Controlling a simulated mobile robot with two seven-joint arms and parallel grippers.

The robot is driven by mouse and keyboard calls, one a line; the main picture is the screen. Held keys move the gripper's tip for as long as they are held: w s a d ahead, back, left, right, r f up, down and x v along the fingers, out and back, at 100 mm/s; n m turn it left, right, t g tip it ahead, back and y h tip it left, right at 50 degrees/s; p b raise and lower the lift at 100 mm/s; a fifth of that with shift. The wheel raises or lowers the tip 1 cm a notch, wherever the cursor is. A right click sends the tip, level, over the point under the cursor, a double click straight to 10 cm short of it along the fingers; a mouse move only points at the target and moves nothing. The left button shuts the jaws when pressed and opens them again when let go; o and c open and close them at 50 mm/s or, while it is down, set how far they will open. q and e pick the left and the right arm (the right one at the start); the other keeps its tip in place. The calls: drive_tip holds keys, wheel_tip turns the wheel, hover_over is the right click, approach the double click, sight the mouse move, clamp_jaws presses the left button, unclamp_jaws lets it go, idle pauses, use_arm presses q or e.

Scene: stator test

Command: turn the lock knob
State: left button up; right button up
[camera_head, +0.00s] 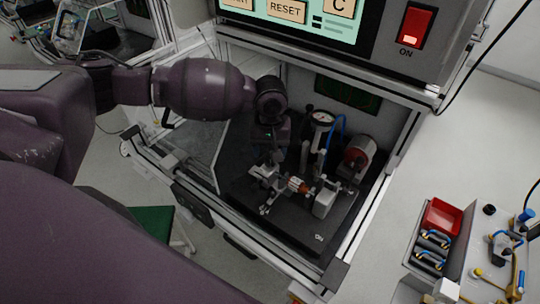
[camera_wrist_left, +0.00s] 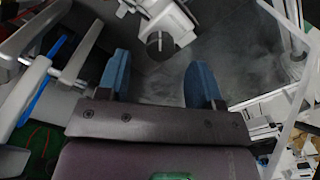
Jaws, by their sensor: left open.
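My left arm reaches in from the left in the head view, and its gripper (camera_head: 270,150) hangs over the test fixture inside the open machine. In the left wrist view the gripper (camera_wrist_left: 158,65) has its two blue-padded fingers wide apart, with nothing between them. Beyond the fingertips is a round dark knob (camera_wrist_left: 160,45) with a line across its face, on a pale metal block; it looks like the lock knob. It appears apart from the fingers. In the head view I cannot make out the knob clearly among the fixture parts below the gripper. My right gripper is not in view.
Machine frame rails surround the bay. Above is a screen (camera_head: 295,18) and red switch (camera_head: 416,27). A red bin (camera_head: 440,217) stands right.

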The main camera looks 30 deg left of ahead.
sight(270, 162)
use_arm(q)
drive_tip(key=shift+f, duration=1.5)
drive_tip(key=c, duration=0.9)
